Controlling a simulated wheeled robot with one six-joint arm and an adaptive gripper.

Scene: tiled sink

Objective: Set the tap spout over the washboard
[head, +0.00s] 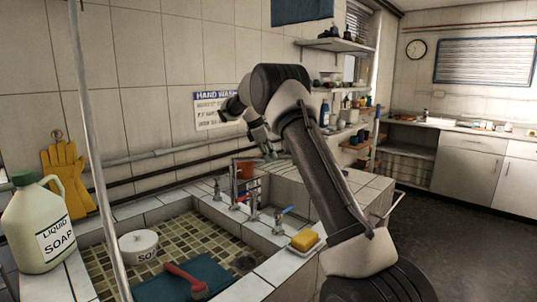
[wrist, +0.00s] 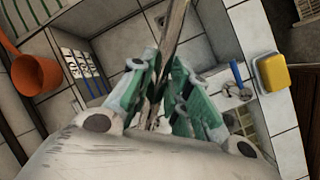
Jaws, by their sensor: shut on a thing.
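My gripper (head: 264,143) reaches down over the tap at the back of the sink. In the wrist view its green-padded fingers (wrist: 163,65) are closed around a thin metal bar, the tap spout (wrist: 177,22). In the head view the tap spout (head: 248,157) runs right from its upright to my gripper, which hides its end. A teal flat board or mat (head: 165,289) lies in the basin, with a red-handled brush on it. I cannot tell whether it is the washboard.
A white tub (head: 138,248) stands in the mosaic-floored basin (head: 215,236). A soap jug (head: 40,228) stands at left. A yellow sponge (head: 304,239) lies on the right rim, beside a blue-handled tap (head: 279,218). An orange pot (wrist: 36,74) is near the spout. A pale pole (head: 97,150) rises in front.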

